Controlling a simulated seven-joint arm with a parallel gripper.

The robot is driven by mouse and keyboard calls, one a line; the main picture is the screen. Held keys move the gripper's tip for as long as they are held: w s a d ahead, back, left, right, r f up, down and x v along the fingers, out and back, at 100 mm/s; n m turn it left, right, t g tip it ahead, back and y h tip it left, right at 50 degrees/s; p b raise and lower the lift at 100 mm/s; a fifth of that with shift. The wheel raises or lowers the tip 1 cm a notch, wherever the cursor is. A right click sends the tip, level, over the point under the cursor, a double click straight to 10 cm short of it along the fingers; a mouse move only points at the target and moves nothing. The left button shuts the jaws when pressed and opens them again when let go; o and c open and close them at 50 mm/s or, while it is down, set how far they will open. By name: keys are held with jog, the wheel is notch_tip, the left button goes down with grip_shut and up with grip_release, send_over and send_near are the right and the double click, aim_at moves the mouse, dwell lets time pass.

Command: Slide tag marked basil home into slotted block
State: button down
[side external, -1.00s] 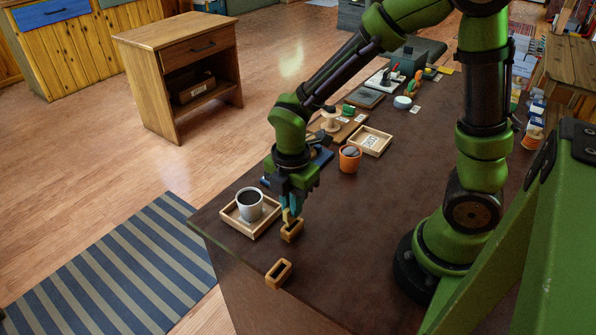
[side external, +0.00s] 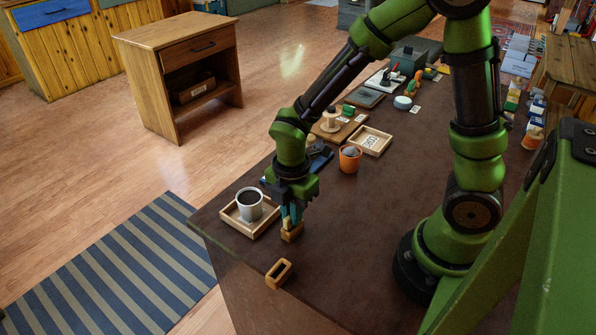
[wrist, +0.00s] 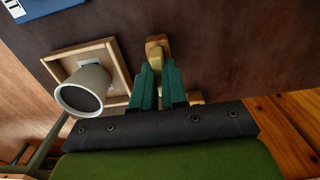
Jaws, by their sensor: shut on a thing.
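My gripper (side external: 291,221) points down with its teal fingers just above a slotted wooden block (side external: 291,234) near the front of the table. It is shut on a pale wooden tag (wrist: 155,56), mostly hidden between the fingers. In the wrist view, the tag lies between the fingers (wrist: 158,76) and in line with the block (wrist: 158,40). The tag's lower end meets the block's top; I cannot tell how deep it sits in the slot. No marking on the tag is readable. A second slotted block (side external: 279,273) stands empty near the table corner.
A wooden tray (side external: 236,224) with a white cup (side external: 249,204) of dark liquid stands close to the left of my gripper. An orange pot (side external: 349,158) and another tray (side external: 371,141) stand farther back.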

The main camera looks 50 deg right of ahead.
jog(key=shift+f, duration=0.25)
jog(key=c, duration=1.1)
grip_release()
notch_tip(320, 180, up, 17)
jog(key=shift+f, duration=0.1)
